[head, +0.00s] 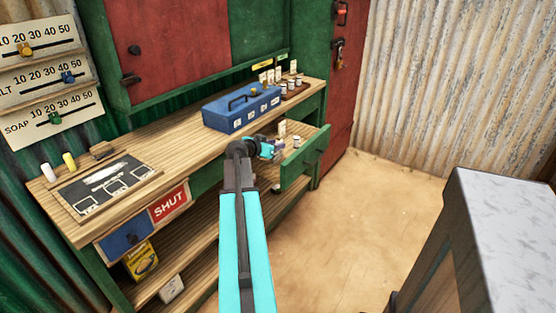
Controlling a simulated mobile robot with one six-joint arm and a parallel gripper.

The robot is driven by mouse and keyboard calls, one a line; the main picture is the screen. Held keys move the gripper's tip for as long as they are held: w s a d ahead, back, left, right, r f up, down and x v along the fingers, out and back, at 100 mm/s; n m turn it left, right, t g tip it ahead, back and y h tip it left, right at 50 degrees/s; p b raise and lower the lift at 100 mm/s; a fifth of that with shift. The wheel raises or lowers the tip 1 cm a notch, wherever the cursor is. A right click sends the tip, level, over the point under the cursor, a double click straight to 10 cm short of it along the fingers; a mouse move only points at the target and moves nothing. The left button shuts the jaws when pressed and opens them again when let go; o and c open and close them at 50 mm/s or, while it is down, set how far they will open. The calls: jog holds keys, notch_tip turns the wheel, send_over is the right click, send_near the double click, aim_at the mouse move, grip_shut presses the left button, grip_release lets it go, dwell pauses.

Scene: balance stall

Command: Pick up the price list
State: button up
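I cannot tell for certain which thing is the price list. A dark board with white marks (104,185) lies flat on the left of the wooden bench. Sliding-marker boards with numbers (48,77) hang on the wall at the far left; the lowest reads SOAP. My gripper (272,149) is by the bench's front edge, in front of the blue box and beside the open green drawer (305,160). It is small in the view and I cannot tell whether its fingers are open or hold anything. Small pale items (283,129) show just behind it, partly hidden.
A blue box with a handle (241,108) stands on the bench (185,157). A rack of small weights (290,86) is to its right. A red SHUT sign (169,204) and a yellow box (141,261) are below. A grey-topped counter (515,225) stands right; the floor between is clear.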

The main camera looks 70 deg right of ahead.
aim_at(282, 156)
jog(key=shift+d, duration=0.1)
jog(key=shift+p+x, duration=0.55)
jog(key=shift+x, duration=1.95)
jog(key=shift+s+f, duration=0.1)
jog(key=shift+s, duration=0.1)
grip_shut()
